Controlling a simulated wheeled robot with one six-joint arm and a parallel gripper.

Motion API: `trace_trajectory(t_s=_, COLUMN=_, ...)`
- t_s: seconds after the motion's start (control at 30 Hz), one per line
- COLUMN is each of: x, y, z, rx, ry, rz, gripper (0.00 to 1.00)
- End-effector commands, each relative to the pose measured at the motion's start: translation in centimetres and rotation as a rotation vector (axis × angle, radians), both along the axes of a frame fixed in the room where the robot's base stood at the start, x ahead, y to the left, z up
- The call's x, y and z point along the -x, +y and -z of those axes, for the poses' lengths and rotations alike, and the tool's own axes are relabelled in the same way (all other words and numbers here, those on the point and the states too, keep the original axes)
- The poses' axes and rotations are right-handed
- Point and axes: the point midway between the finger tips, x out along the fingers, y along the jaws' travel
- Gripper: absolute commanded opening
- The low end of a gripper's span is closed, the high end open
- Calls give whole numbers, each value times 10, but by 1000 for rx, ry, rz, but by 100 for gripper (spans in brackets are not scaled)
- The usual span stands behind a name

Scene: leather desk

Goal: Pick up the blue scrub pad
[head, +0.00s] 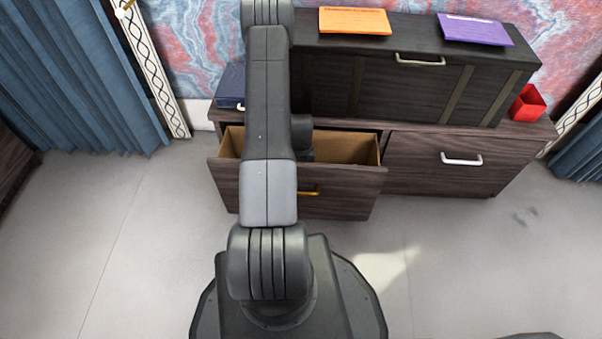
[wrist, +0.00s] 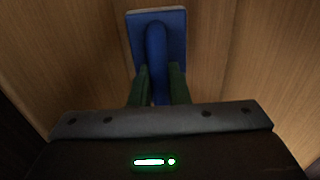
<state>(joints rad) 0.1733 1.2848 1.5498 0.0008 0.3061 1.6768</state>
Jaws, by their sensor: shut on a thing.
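The blue scrub pad (wrist: 175,45) shows in the wrist view, a flat blue rectangle with a raised rounded handle. It is inside the open drawer (head: 345,182). My gripper (wrist: 160,85) is shut on its handle, with one dark green finger on each side. In the head view my arm reaches over the drawer front, and the pad and gripper tips are hidden. I cannot tell whether the pad touches the drawer floor.
The dark wooden cabinet (head: 440,174) has a closed drawer at right. Drawer walls surround my gripper. The grey floor is clear.

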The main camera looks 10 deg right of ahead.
Motion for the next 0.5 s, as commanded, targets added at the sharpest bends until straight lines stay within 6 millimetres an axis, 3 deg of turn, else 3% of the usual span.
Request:
trace_trajectory(t_s=0.03, x=-1, y=0, z=-17, rx=1, ry=-3, rz=0, gripper=0)
trace_trajectory(t_s=0.2, x=-1, y=0, z=-56, rx=1, ry=-3, rz=0, gripper=0)
trace_trajectory(t_s=0.5, x=0, y=0, z=-109, rx=0, ry=-1, rz=0, gripper=0)
